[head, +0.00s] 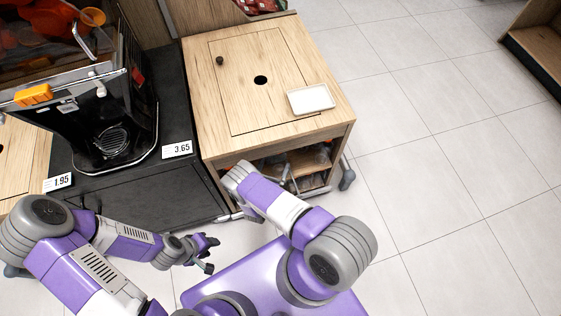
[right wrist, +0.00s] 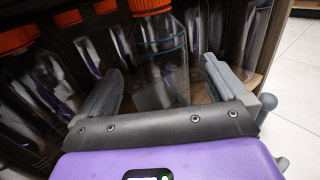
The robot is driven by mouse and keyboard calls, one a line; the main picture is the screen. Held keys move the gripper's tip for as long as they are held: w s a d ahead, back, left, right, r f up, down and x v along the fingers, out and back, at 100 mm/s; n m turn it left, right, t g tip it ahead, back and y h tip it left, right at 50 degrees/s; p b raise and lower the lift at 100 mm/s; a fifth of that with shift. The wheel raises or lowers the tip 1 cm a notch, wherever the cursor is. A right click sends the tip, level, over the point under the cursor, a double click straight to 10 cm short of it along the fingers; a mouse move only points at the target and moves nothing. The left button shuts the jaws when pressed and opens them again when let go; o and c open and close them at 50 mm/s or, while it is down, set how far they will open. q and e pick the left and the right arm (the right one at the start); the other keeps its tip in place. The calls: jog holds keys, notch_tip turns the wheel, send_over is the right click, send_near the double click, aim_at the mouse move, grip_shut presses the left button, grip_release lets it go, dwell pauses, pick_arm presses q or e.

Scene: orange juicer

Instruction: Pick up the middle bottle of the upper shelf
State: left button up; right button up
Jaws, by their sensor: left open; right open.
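In the right wrist view a clear bottle (right wrist: 160,60) with an orange cap stands upright in front of my right gripper (right wrist: 160,82). The gripper is open, with one finger on each side of the bottle's lower part; I cannot tell whether they touch it. Several similar bottles stand or lean around it, one with an orange cap (right wrist: 18,40) at the left. In the head view my right arm reaches to the open shelves (head: 305,165) under the wooden cabinet top, and its fingers are hidden. My left gripper (head: 208,252) is open and empty, low before the black counter.
A white tray (head: 312,99) lies on the wooden cabinet top (head: 225,100). The black juicer (head: 115,110) stands on the dark counter to the left, with price tags at its edge. Cabinet side panels frame the shelf opening. Tiled floor (head: 440,160) at the right is clear.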

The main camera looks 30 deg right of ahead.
jog(key=b+x, duration=0.2)
jog(key=x, duration=0.4)
jog(key=shift+d+f, duration=0.2)
jog(key=shift+d, duration=0.05)
jog(key=c, duration=1)
jog(key=shift+r, duration=0.1)
jog(key=shift+c, duration=0.2)
